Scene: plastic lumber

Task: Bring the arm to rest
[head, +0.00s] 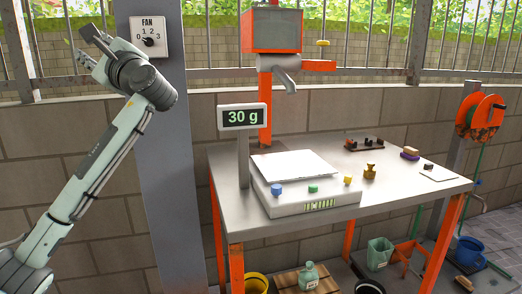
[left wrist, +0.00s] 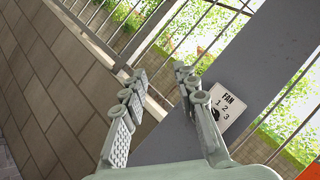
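My left arm (head: 98,165) reaches up from the lower left in the head view. Its gripper (head: 85,47) is raised in the air, left of the FAN dial (head: 149,38) on the grey post (head: 165,130). In the left wrist view the two fingers of this gripper (left wrist: 160,75) stand apart with nothing between them. The dial plate (left wrist: 227,105) shows there just right of the right finger, apart from it as far as I can tell. My right gripper is in neither view.
A metal table (head: 400,195) on orange legs carries a scale (head: 310,200) whose display (head: 242,117) reads 30 g. Small items stand at its right. An orange machine (head: 271,40) rises behind. A brick wall (head: 350,110) with railings runs across the back.

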